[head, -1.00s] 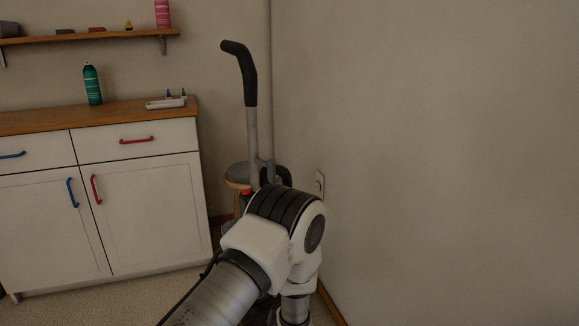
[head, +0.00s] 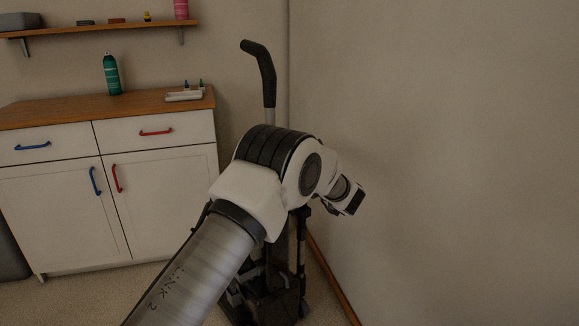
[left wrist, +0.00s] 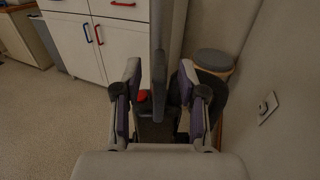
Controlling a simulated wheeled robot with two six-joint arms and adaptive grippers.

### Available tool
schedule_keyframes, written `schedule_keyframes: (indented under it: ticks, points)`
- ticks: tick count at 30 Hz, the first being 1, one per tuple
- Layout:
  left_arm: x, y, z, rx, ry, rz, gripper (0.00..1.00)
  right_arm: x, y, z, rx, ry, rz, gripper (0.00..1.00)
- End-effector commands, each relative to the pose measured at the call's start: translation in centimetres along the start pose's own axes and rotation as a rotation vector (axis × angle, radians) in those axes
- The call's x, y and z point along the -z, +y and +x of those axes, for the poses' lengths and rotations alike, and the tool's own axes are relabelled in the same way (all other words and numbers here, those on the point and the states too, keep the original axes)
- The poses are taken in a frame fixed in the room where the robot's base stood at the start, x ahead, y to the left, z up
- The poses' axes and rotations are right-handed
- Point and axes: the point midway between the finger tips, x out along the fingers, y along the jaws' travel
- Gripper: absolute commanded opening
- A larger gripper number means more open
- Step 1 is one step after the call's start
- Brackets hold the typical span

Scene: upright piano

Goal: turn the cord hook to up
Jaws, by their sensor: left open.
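An upright vacuum cleaner stands near the wall corner. Its black handle grip (head: 262,72) rises above my left arm in the head view, and its dark base (head: 262,298) shows below. In the left wrist view its grey pole (left wrist: 158,25) runs down between my fingers. A dark grey piece (left wrist: 159,76) on the pole may be the cord hook; I cannot tell which way it points. A red part (left wrist: 143,95) sits just left of it. My left gripper (left wrist: 160,68) is open, a finger on each side of the pole, with no clear contact. My right gripper is not in view.
A round stool (left wrist: 214,62) stands behind the vacuum on the right. The right wall carries an outlet (left wrist: 267,107) close by. A white cabinet (head: 160,195) with red and blue handles stands to the left. Floor to the left is clear.

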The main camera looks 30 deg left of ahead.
Motion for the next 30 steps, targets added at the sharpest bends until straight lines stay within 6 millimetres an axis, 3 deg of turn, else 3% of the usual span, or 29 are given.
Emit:
schedule_keyframes:
  ticks: [5,8,9,20,30]
  points:
    - [0.00,-0.02,-0.02,0.001,0.000,0.001,0.38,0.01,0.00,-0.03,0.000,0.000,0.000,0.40]
    - [0.00,-0.02,-0.03,0.001,0.000,0.001,0.02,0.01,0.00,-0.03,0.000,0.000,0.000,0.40]
    - [0.00,-0.02,-0.04,0.001,0.000,0.001,0.00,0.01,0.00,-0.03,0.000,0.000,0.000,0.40]
    - [0.01,-0.04,-0.05,0.001,0.000,0.017,0.00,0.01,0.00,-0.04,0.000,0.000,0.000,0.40]
    - [0.04,-0.17,-0.06,0.001,0.000,0.171,0.00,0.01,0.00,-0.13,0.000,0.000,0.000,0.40]
